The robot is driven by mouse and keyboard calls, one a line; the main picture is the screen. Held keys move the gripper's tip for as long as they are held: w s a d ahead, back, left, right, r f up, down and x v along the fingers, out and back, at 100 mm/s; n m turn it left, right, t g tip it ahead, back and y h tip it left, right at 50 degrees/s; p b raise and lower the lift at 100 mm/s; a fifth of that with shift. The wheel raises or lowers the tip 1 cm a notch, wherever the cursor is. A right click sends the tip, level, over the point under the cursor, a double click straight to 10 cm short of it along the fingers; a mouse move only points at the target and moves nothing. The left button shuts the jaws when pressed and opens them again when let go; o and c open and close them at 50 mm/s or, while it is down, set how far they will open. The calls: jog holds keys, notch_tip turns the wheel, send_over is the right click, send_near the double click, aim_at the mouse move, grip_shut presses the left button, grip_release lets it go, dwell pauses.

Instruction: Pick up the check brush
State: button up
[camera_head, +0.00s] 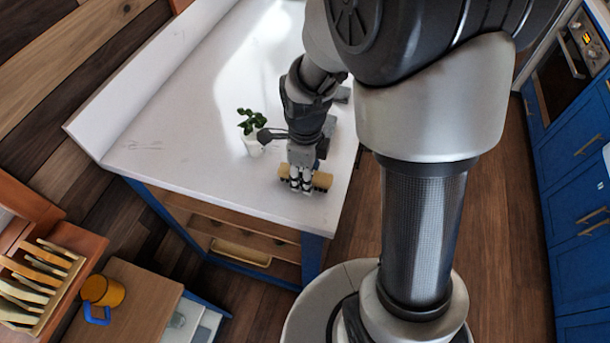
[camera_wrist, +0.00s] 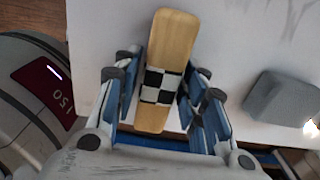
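The check brush (camera_wrist: 167,52) has a pale wooden body with a black-and-white checkered band around its middle. In the wrist view it lies between the two blue-padded fingers of my gripper (camera_wrist: 161,98), with its ends sticking out past them. Narrow gaps seem to show between the pads and the brush, so the fingers look open around it. In the head view the brush (camera_head: 322,180) is at the near right corner of the white counter, with my gripper (camera_head: 301,184) pointing down over it and hiding its middle.
A small potted plant (camera_head: 250,130) stands on the white counter (camera_head: 190,130), left of my gripper. A grey block (camera_wrist: 283,97) is right of the brush in the wrist view. An orange mug (camera_head: 103,291) and a wooden rack (camera_head: 40,285) are at lower left. The counter's left part is clear.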

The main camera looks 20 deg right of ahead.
grip_shut()
jog(key=shift+r, duration=0.1)
notch_tip(320, 180, up, 20)
jog(key=p, duration=0.5)
